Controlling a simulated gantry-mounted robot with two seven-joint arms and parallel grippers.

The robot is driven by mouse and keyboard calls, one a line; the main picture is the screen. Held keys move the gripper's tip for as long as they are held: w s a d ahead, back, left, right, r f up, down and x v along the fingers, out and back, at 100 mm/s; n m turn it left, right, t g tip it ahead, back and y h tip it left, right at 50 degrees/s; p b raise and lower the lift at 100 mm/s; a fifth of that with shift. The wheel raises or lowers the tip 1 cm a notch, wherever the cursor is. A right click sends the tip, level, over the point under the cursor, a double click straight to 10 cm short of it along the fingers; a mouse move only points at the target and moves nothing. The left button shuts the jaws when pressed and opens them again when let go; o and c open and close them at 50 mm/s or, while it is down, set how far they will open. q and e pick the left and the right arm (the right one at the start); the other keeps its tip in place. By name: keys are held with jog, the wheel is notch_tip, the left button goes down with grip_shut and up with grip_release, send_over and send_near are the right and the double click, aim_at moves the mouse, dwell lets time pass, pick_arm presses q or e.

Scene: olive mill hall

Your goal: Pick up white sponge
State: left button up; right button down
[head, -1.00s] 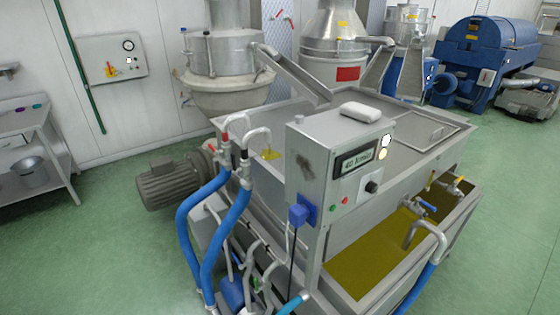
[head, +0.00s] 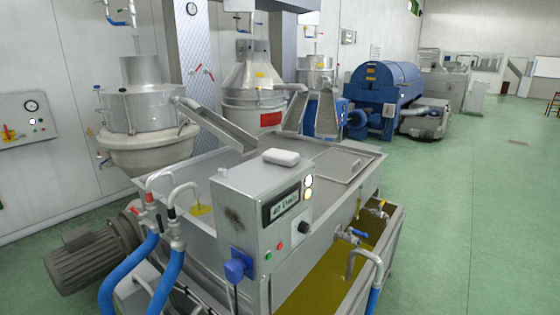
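The white sponge (head: 281,157) is a small rounded white block. It lies flat on top of the grey metal control box (head: 250,190), towards the box's back edge. The box is mounted on the near end of a large steel machine. Neither of my grippers shows in the head view, and nothing touches the sponge from what I can see.
A steel chute (head: 215,125) slopes down behind the sponge. Blue hoses (head: 128,270) with red-handled taps rise at the machine's left, near a grey motor (head: 88,260). An open trough of yellow-green oil (head: 310,295) lies in front. Green floor (head: 460,210) is free at the right.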

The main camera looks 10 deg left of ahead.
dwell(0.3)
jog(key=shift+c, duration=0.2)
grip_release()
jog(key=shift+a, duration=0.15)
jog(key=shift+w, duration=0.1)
